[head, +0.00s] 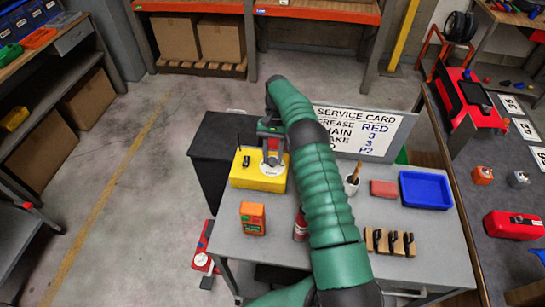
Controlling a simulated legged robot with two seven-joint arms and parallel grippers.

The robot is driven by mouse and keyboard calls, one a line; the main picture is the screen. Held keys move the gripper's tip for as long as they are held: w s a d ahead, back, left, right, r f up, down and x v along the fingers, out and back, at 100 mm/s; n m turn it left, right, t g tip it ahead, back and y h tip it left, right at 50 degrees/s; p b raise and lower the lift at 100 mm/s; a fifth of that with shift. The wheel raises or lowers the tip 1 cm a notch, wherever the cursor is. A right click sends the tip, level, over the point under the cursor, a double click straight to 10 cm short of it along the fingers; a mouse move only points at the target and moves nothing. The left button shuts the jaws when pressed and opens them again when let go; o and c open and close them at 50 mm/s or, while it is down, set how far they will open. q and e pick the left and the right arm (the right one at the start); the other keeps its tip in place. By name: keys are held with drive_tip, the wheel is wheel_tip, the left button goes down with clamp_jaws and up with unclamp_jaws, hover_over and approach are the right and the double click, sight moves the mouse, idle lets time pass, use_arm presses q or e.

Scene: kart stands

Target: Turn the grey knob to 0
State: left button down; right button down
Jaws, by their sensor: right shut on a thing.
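A yellow box (257,182) sits at the back left of the grey table. A small dark part with a thin upright rod stands on the left of its top. My right arm reaches over the table, and my right gripper (271,158) points down onto the right part of the box top. It is shut on the grey knob there, which the fingers mostly hide. The knob's pointer and any numbers around it are too small or covered to read. My left gripper is out of view.
An orange box (252,218), red block (383,188), blue tray (425,190) and black clips on a wooden block (389,242) share the table (420,265). My arm partly hides a red can (300,226).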

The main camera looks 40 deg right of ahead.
drive_tip(key=shift+w+d+r, duration=0.15)
drive_tip(key=shift+w, duration=0.05)
drive_tip(key=c, duration=1.4)
unclamp_jaws()
drive_tip(key=o, duration=0.4)
drive_tip(key=shift+d+f, duration=0.15)
drive_tip(key=shift+f, duration=0.1)
